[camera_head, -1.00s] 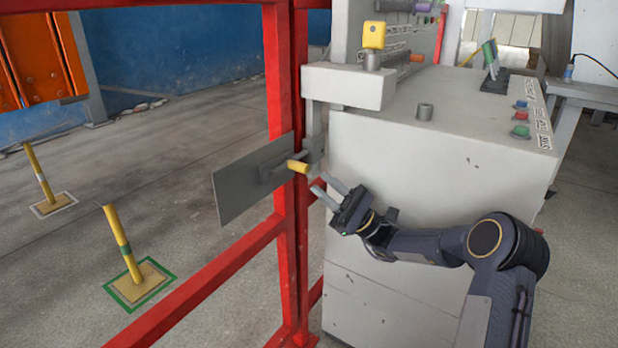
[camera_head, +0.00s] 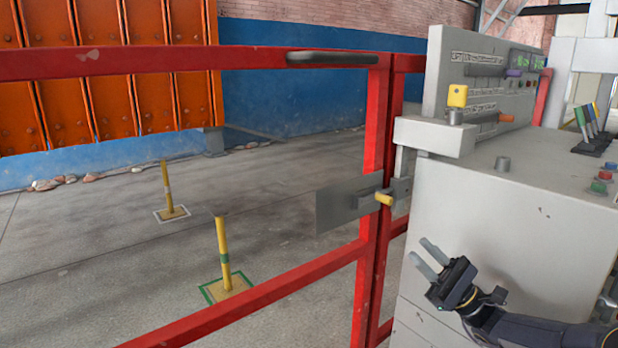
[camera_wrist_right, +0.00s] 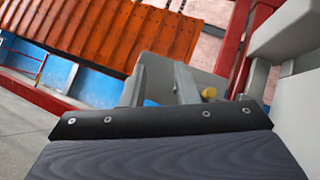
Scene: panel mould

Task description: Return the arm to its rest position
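My right gripper (camera_head: 427,257) is at the lower right of the head view, in front of the grey machine cabinet. Its two grey fingers are spread apart with nothing between them. It is below and to the right of the latch's yellow knob (camera_head: 384,198) on the red gate, clear of it. In the right wrist view, the open fingers (camera_wrist_right: 160,85) point toward the grey latch plate (camera_wrist_right: 202,85), with the yellow knob (camera_wrist_right: 209,93) just beyond the right finger. My left gripper does not show.
A red gate and fence (camera_head: 372,150) stand left of the grey cabinet (camera_head: 500,225). The cabinet carries a yellow block (camera_head: 457,95), levers (camera_head: 590,125) and coloured buttons (camera_head: 602,182). Beyond the fence are yellow posts (camera_head: 223,255) on open floor and orange panels (camera_head: 110,65).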

